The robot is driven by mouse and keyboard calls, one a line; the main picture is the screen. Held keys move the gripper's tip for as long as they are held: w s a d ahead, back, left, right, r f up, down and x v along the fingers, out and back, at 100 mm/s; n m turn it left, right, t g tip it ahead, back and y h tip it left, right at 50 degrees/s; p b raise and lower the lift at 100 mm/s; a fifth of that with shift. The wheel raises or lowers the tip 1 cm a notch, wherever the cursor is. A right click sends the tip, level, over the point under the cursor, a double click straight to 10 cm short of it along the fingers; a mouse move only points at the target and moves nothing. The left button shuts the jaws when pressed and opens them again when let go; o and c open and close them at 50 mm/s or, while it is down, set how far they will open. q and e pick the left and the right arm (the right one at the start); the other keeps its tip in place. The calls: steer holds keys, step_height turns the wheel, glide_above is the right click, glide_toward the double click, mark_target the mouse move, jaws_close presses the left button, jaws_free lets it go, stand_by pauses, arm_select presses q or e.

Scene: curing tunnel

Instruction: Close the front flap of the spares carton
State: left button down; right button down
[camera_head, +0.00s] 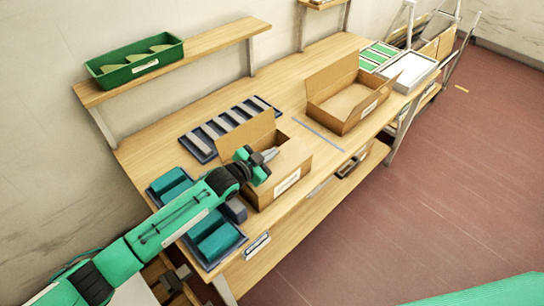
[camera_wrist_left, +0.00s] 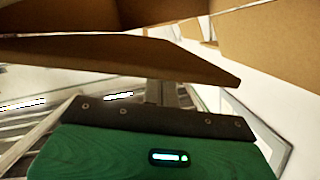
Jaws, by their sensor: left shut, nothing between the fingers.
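An open cardboard carton (camera_head: 265,193) with a white label on its front stands at the table's front edge. I take it as the spares carton, though the label is too small to read. One flap (camera_head: 238,138) stands up at its back left. A tan panel (camera_head: 292,157) lies over its right part, perhaps the front flap. My left gripper (camera_head: 270,154) is shut and empty over the carton's top. In the left wrist view, a cardboard panel (camera_wrist_left: 110,62) crosses ahead of the gripper's fingers (camera_wrist_left: 165,94) and hides their tips; I cannot tell whether they touch. My right gripper is out of view.
A second open carton (camera_head: 352,118) stands to the right, past a grey strip (camera_head: 318,134). A dark rack of grey bars (camera_head: 197,150) lies behind; blue bins with teal contents (camera_head: 232,252) stand at left. A green bin (camera_head: 108,82) sits on the shelf.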

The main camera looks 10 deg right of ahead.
arm_select(q)
steer(key=shift+w+f, duration=0.1)
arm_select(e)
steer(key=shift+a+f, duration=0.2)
arm_select(q)
steer(key=shift+a, duration=0.1)
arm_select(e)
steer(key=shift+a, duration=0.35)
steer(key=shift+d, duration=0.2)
